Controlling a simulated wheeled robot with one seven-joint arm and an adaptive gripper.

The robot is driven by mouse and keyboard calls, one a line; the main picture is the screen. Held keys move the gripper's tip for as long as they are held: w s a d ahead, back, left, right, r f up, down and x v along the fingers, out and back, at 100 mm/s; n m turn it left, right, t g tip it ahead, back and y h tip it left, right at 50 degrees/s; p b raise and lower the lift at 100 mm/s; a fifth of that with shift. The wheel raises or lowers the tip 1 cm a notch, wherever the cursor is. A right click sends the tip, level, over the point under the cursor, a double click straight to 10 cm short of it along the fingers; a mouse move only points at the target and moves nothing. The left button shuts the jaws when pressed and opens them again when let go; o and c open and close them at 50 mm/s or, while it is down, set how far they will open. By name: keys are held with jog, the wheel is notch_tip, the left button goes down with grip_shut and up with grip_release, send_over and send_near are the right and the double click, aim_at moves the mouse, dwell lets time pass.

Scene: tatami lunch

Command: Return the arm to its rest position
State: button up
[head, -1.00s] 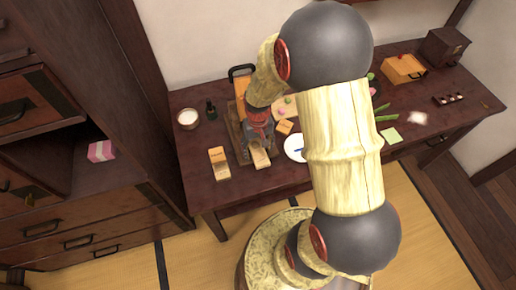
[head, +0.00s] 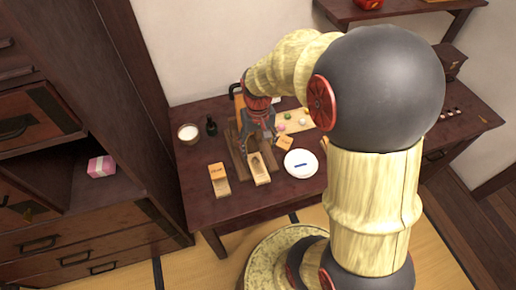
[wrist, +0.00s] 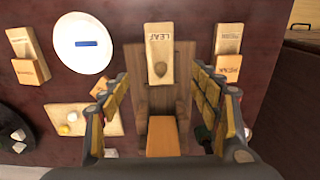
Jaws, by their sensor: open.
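My arm spans the right half of the head view, its dark round elbow joint high and its forearm reaching left to the table. My gripper (head: 257,130) is over a wooden stand (head: 234,150) on the table. In the wrist view, my gripper (wrist: 162,82) is open, with one finger on each side of the stand (wrist: 155,98). A pale box marked LEAF (wrist: 159,50) lies between the fingers in the picture, gripped by neither. An orange-brown block (wrist: 162,138) is at the stand's near end. My arm hides part of the table's right side.
The dark table (head: 208,206) holds a white plate with a blue strip (head: 301,163), an open pale box (head: 219,180), a white bowl (head: 188,133) and a dark bottle (head: 211,127). A tall drawer cabinet (head: 80,235) stands left, with a pink box (head: 101,166) on its shelf.

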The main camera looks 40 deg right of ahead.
dwell(0.3)
jog(key=s+a+r+n+t, duration=0.1)
jog(key=s+a+r+t, duration=0.1)
jog(key=s+a+r, duration=0.2)
jog(key=s+a+r+n+t, duration=0.1)
jog(key=s+a+r, duration=0.3)
jog(key=r, duration=0.5)
jog(key=s+a+r+n+t, duration=0.1)
jog(key=s+a+r+t, duration=0.1)
jog(key=s+a+r, duration=0.2)
notch_tip(320, 180, up, 3)
jog(key=shift+f+t, duration=0.2)
jog(key=shift+t, duration=0.1)
